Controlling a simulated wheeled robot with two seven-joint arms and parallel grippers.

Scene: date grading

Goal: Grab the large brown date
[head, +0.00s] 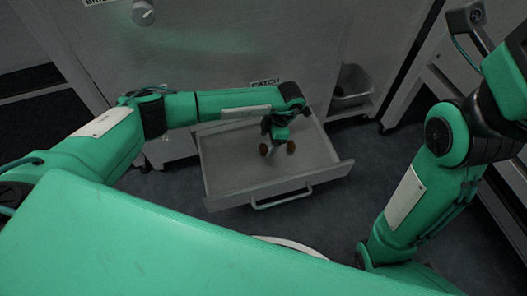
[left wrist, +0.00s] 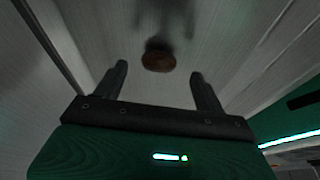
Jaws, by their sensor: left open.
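A brown date (left wrist: 158,60) lies on the drawer floor in the left wrist view, just beyond my open fingertips and roughly centred between them. In the head view, my left gripper (head: 271,150) points down into the open drawer (head: 225,185). Two small brown patches show beside it, one at its left (head: 263,149) and one at its right (head: 291,147). The gripper partly covers that spot, so I cannot tell which patch is the date. The left gripper is open and empty. My right arm shows at the right, but its gripper is not visible.
The drawer has low walls and a front handle (head: 283,200). A grey cabinet (head: 225,50) rises behind it. A grey bin (head: 350,92) stands behind at the right. The drawer floor around the gripper looks clear.

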